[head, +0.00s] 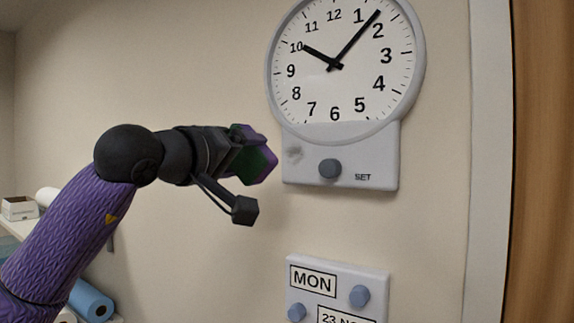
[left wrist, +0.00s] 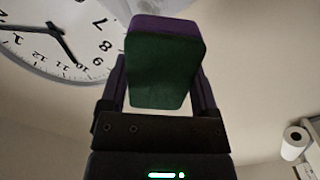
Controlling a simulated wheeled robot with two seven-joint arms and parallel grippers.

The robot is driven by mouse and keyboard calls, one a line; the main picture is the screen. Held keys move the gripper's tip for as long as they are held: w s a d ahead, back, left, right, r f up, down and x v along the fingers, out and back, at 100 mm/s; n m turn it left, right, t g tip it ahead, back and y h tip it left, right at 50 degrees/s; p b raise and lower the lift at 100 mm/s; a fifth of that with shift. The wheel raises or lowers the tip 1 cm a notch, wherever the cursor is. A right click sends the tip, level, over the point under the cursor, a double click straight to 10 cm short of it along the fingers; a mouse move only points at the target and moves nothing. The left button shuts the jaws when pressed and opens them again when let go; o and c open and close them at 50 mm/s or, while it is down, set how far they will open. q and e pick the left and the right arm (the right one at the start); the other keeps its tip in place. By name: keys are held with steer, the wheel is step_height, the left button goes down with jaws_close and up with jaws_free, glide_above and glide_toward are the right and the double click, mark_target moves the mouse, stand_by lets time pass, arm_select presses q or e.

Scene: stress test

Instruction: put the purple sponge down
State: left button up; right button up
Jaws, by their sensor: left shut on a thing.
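The purple sponge (head: 262,143) has a dark green face. It is held in my left gripper (head: 244,150), raised in front of the wall and just left of the clock's lower panel. In the left wrist view the sponge (left wrist: 165,62) sits between the two fingers of my left gripper (left wrist: 160,85), its green face toward the camera and a purple edge at the top. The fingers are shut on its sides. I cannot tell whether the sponge touches the wall. My right gripper is in neither view.
A wall clock (head: 345,115) with a grey knob (head: 330,168) marked SET hangs at upper right. A calendar panel (head: 330,280) with blue knobs is below it. At lower left, a shelf (head: 14,226) holds a white box (head: 19,208) and rolls. A wooden door (head: 545,160) is at right.

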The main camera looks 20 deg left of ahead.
mark_target(297, 155)
arm_select(q)
steer(key=w+p, duration=0.1)
steer(key=w, duration=0.1)
steer(key=w+d+p, duration=0.1)
steer(key=w+p, duration=0.1)
steer(key=w, duration=0.1)
steer(key=w+p, duration=0.2)
steer(key=w, duration=0.1)
steer(key=shift+w+d+r, duration=0.15)
steer(key=shift+w+r, duration=0.1)
steer(key=shift+r, duration=0.05)
steer(key=shift+w+d+f, duration=0.2)
steer(key=shift+d+f, duration=0.1)
steer(key=shift+d, duration=0.05)
steer(key=shift+s+d+f+b, duration=0.1)
steer(key=shift+s+d+b, duration=0.05)
steer(key=shift+d+b, duration=0.25)
steer(key=shift+d, duration=0.5)
steer(key=shift+a, duration=0.1)
